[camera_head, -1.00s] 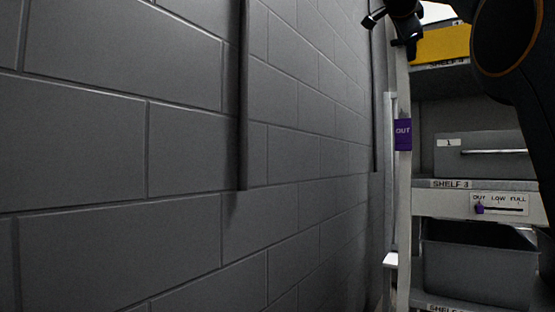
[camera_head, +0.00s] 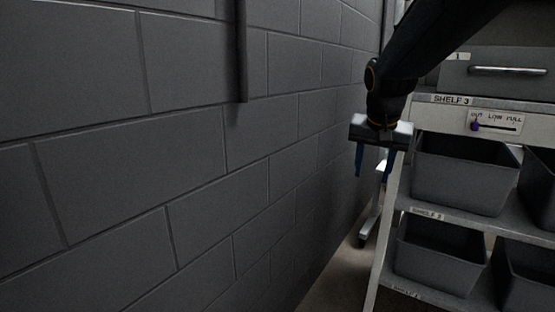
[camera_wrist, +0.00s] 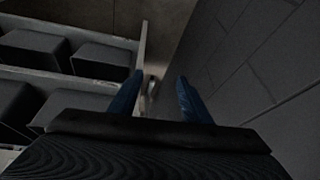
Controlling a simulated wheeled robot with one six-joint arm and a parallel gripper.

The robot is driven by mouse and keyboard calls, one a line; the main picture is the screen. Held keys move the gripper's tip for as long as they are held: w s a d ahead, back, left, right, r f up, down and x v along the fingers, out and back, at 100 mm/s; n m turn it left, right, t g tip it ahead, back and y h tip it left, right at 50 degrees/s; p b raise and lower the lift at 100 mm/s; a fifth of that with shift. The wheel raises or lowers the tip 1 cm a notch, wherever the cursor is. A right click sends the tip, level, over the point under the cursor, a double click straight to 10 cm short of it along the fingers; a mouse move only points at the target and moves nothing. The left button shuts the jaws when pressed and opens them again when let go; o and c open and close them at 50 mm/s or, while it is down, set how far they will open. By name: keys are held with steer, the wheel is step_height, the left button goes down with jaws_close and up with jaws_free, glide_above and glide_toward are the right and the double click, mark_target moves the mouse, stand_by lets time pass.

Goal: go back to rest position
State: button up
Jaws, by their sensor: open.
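My gripper (camera_head: 373,175) hangs from my black arm at the upper right of the head view, its two blue fingers pointing down and apart. It is open, with nothing between the fingers. It is between the grey block wall and the left upright of the shelf rack (camera_head: 384,240). The wrist view also shows my gripper (camera_wrist: 157,95), with the rack at left and the wall at right.
A grey block wall (camera_head: 150,150) fills the left. The rack holds grey bins (camera_head: 462,175), a drawer (camera_head: 500,72) with a handle, and a slider label (camera_head: 495,123) with a purple marker at OUT. A narrow floor strip (camera_head: 335,270) shows between wall and rack.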

steer(key=s+a+f+n+g, duration=0.1)
steer(key=s+f, duration=0.4)
steer(key=s, duration=0.3)
steer(key=s+a+f+n+g+y+p, duration=0.1)
steer(key=s+a+f+n+g, duration=0.1)
steer(key=s+f, duration=0.4)
steer(key=s+a+f+n+g+p, duration=0.1)
steer(key=s+f, duration=0.5)
steer(key=s, duration=0.6)
steer(key=shift+s+a+n+g, duration=0.25)
steer(key=shift+n+g, duration=0.15)
steer(key=shift+n, duration=0.2)
